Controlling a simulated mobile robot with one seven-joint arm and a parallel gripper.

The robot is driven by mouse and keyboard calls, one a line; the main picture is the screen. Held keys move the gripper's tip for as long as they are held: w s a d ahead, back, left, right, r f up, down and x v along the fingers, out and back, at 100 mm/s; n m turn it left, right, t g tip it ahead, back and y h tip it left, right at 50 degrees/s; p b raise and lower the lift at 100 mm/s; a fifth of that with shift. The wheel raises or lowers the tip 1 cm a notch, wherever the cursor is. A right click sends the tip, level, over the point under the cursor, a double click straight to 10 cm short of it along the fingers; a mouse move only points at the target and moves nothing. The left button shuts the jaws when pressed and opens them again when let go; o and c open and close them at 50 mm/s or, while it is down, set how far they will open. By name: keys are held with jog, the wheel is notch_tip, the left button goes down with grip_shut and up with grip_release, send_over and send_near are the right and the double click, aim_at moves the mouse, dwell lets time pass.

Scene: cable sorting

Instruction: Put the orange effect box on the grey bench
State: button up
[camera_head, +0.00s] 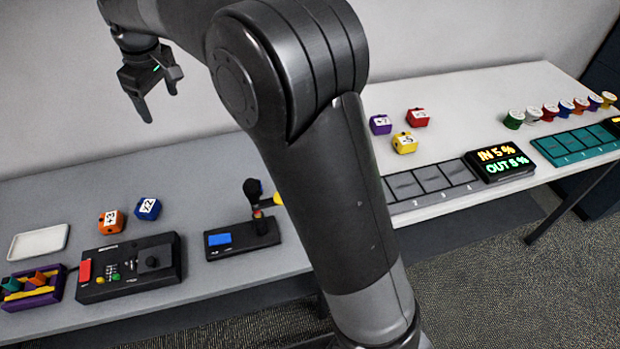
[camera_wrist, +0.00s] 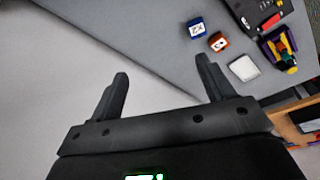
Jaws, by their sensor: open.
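The orange effect box (camera_head: 111,221), a small cube with a white label on top, sits on the grey bench (camera_head: 190,179), just left of a blue box (camera_head: 148,208). It also shows in the wrist view (camera_wrist: 217,41), beyond my fingers. My gripper (camera_head: 159,104) is open and empty, raised above the back of the grey bench at upper left, well apart from the orange box. In the wrist view my gripper's two fingers (camera_wrist: 165,85) stand wide apart with nothing between them. My arm hides the middle of the scene in the head view.
A white tray (camera_head: 39,243), a black control box (camera_head: 128,268) and a purple holder (camera_head: 33,287) stand near the orange box. A black device with a blue button (camera_head: 220,239) stands rightward. Purple, red and yellow boxes (camera_head: 404,143) sit on the white table (camera_head: 470,95). The grey bench's back is clear.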

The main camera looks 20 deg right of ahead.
jog(key=s+d+r+m+t, duration=0.1)
jog(key=s+d+r+m, duration=0.2)
jog(key=s+d, duration=0.5)
jog(key=s+d+r+m+t, duration=0.1)
jog(key=s+d+r+m, duration=0.1)
jog(key=s+d, duration=0.6)
jog(key=s+d+f+m, duration=0.3)
jog(key=s+d, duration=0.3)
jog(key=s, duration=0.1)
jog(key=s+d+f+m+t+h, duration=0.1)
jog(key=s+d+f+m, duration=0.1)
jog(key=s+d, duration=0.4)
jog(key=shift+s+d+f+m+t, duration=0.2)
jog(key=shift+s+f+m+t, duration=0.15)
jog(key=shift+s+f, duration=0.7)
jog(key=shift+o, duration=0.5)
jog(key=shift+s+r, duration=0.2)
jog(key=shift+r, duration=0.05)
